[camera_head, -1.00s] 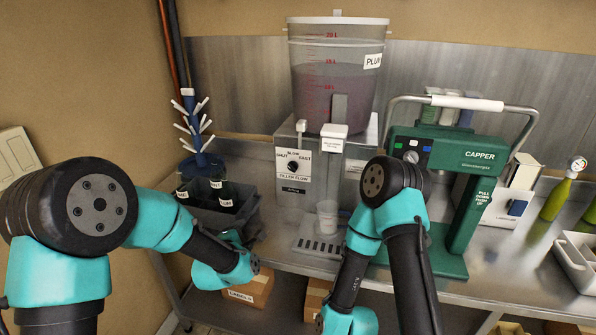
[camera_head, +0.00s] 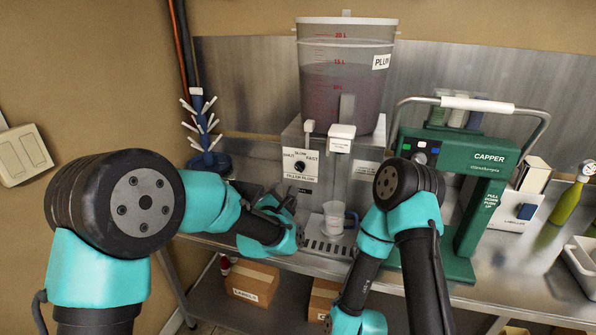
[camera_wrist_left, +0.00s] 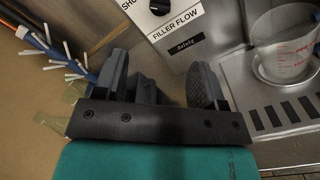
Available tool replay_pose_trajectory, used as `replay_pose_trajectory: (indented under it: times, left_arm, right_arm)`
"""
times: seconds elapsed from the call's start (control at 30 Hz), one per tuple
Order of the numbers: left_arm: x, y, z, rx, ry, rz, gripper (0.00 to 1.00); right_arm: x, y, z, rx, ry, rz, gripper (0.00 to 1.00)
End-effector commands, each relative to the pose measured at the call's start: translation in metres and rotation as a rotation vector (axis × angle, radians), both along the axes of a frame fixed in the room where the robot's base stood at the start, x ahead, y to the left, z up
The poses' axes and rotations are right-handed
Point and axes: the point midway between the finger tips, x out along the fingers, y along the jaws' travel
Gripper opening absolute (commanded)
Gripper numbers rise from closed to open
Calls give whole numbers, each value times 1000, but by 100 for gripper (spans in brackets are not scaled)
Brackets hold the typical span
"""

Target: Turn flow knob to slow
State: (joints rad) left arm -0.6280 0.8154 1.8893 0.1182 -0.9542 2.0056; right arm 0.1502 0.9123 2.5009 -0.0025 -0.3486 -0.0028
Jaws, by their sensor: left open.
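The flow knob (camera_head: 299,166) is a small black dial on the white filler panel (camera_head: 300,180), with SHUT at left, SLOW on top and FAST at right. Its pointer is too small to read. In the left wrist view the knob (camera_wrist_left: 160,5) is cut by the top edge, above the FILLER FLOW label. My left gripper (camera_head: 283,200) is below and slightly left of the knob, apart from it. In the wrist view its fingers (camera_wrist_left: 163,78) are spread and empty. My right arm is at centre right, but its gripper is out of view.
The bucket (camera_head: 345,70) marked PLUM stands on the filler. A clear measuring cup (camera_head: 333,218) sits on the drip grate (camera_head: 318,246) right of my left gripper. The green capper (camera_head: 470,180) is at right, the blue bottle tree (camera_head: 208,160) at left.

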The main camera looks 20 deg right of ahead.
Motion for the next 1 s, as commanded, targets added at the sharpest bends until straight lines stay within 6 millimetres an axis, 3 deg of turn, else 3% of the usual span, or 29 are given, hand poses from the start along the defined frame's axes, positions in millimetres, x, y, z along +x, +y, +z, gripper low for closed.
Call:
replay_pose_trajectory:
  times: [0.5,1.0]
  left_arm:
    - [66,-41,0,0,-1,1,64]
    - [119,-75,-1,1,-1,0,64]
  right_arm:
    - [0,0,0,0,0,0,100]
    - [0,0,0,0,0,0,100]
